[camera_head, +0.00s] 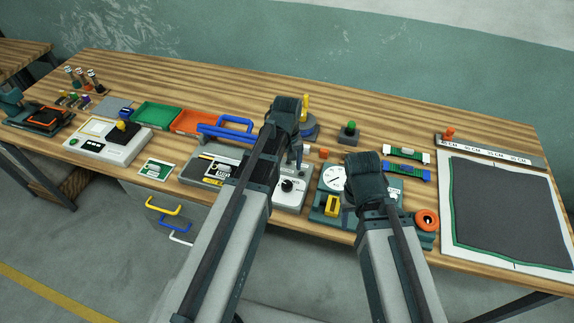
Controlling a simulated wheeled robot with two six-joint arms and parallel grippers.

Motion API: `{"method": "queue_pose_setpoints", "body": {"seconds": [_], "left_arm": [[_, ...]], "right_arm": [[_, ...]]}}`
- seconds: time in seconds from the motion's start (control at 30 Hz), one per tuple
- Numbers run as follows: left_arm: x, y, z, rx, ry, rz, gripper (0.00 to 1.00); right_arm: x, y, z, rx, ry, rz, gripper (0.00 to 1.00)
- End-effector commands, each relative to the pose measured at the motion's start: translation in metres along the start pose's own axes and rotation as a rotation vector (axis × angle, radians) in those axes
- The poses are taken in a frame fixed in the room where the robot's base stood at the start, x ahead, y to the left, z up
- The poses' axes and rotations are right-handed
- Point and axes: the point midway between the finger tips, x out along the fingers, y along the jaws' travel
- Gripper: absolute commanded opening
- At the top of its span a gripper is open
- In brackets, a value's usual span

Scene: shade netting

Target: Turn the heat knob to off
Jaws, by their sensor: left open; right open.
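A black round knob (288,185) with a light mark sits on the right end of a long grey machine (200,170) near the front of the table; it looks like the heat knob. Its lettering is too small to read, so I cannot tell its setting. My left gripper (296,150) is above and behind the knob, apart from it, open and empty. Its forearm crosses the machine and hides part of it left of the knob. My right gripper (364,170) is open over the gauge device to the right of the knob, its fingertips hard to make out.
A gauge device (333,178) with a yellow block (332,204) stands close right of the knob. A blue handle (226,131) lies behind the machine, beside green (158,115) and orange (196,122) trays. A dark sheet (500,208) covers the right end.

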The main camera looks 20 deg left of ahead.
Motion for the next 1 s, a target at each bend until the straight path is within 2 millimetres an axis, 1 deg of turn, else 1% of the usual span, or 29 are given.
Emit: {"method": "queue_pose_setpoints", "body": {"seconds": [0.03, 0.1, 0.2, 0.33, 0.47, 0.93, 1.0], "left_arm": [[-0.016, 0.0, 0.0, 0.0, 0.0, 0.0, 0.78], [-0.027, 0.0, 0.0, 0.0, 0.0, 0.0, 0.78], [-0.041, 0.0, 0.0, 0.0, 0.0, 0.0, 0.78], [-0.052, 0.0, 0.0, 0.0, 0.0, 0.0, 0.78], [-0.055, 0.0, 0.0, 0.0, 0.0, 0.0, 0.78], [-0.053, 0.0, 0.0, 0.0, 0.0, 0.0, 0.78], [-0.05, 0.001, 0.006, 0.02, 0.0, -0.002, 0.78]], "right_arm": [[-0.016, 0.002, 0.001, 0.0, 0.0, 0.0, 0.5], [-0.027, 0.003, 0.002, 0.001, 0.0, 0.0, 0.5], [-0.04, 0.004, 0.002, 0.003, 0.0, -0.001, 0.5], [-0.051, 0.005, 0.003, 0.006, 0.0, -0.001, 0.5], [-0.055, 0.005, 0.003, 0.008, 0.0, -0.002, 0.5], [-0.053, 0.005, 0.003, 0.008, 0.0, -0.002, 0.5], [-0.049, 0.004, 0.003, 0.008, 0.0, -0.002, 0.5]]}}
